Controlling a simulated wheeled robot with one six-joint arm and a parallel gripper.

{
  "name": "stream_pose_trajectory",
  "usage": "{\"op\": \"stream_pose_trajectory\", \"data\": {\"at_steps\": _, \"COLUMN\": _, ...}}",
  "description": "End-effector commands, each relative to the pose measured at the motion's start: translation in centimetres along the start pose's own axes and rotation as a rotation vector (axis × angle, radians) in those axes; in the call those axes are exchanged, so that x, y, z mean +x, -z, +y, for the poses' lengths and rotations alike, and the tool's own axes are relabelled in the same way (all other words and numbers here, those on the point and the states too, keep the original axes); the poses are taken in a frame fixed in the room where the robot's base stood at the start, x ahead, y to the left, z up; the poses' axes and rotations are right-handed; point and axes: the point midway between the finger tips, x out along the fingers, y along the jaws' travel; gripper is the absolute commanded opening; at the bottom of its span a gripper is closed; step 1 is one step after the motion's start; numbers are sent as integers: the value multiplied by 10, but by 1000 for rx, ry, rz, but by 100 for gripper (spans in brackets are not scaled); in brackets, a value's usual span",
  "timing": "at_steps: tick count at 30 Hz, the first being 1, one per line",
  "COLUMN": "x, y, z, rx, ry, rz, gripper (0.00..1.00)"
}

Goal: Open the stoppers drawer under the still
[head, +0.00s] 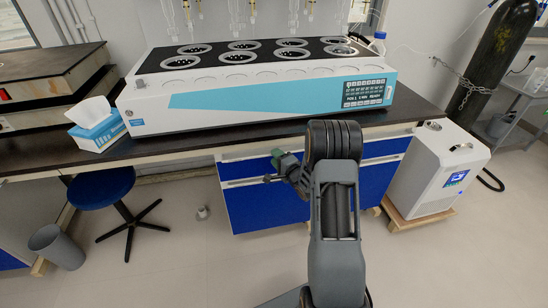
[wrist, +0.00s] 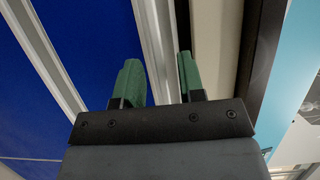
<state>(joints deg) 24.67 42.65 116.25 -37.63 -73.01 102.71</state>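The still (head: 260,85) is a long white and turquoise unit on the dark bench. Beneath the bench is a cabinet with blue fronts (head: 262,208) and pale horizontal handle rails (head: 245,182). Which front is the stoppers drawer cannot be read. My gripper (head: 270,168), with green fingertips, is at the upper part of the cabinet, near the right end of the left rail. In the wrist view my gripper (wrist: 158,78) is open, and a pale rail (wrist: 156,40) runs between its fingers in the picture. Contact cannot be told. My arm hides part of the cabinet.
A blue stool (head: 100,188) and a grey bin (head: 57,247) stand at left. A white box-shaped unit (head: 435,170) stands right of the cabinet, with a chained gas cylinder (head: 500,50) behind. The floor before the left front is clear. The bench edge overhangs the cabinet.

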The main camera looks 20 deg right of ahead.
Motion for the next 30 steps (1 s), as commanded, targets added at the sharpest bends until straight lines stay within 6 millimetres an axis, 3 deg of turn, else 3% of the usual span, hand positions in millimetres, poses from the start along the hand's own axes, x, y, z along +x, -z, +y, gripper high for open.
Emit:
{"op": "stream_pose_trajectory", "data": {"at_steps": 6, "x": 13, "y": 0, "z": 0, "rx": 0, "ry": 0, "rz": 1, "gripper": 36}}
{"op": "stream_pose_trajectory", "data": {"at_steps": 16, "x": 15, "y": 0, "z": 0, "rx": 0, "ry": 0, "rz": 1, "gripper": 36}}
{"op": "stream_pose_trajectory", "data": {"at_steps": 27, "x": 15, "y": 0, "z": 0, "rx": 0, "ry": 0, "rz": 1, "gripper": 1}}
{"op": "stream_pose_trajectory", "data": {"at_steps": 30, "x": 15, "y": 0, "z": 0, "rx": 0, "ry": 0, "rz": 1, "gripper": 0}}
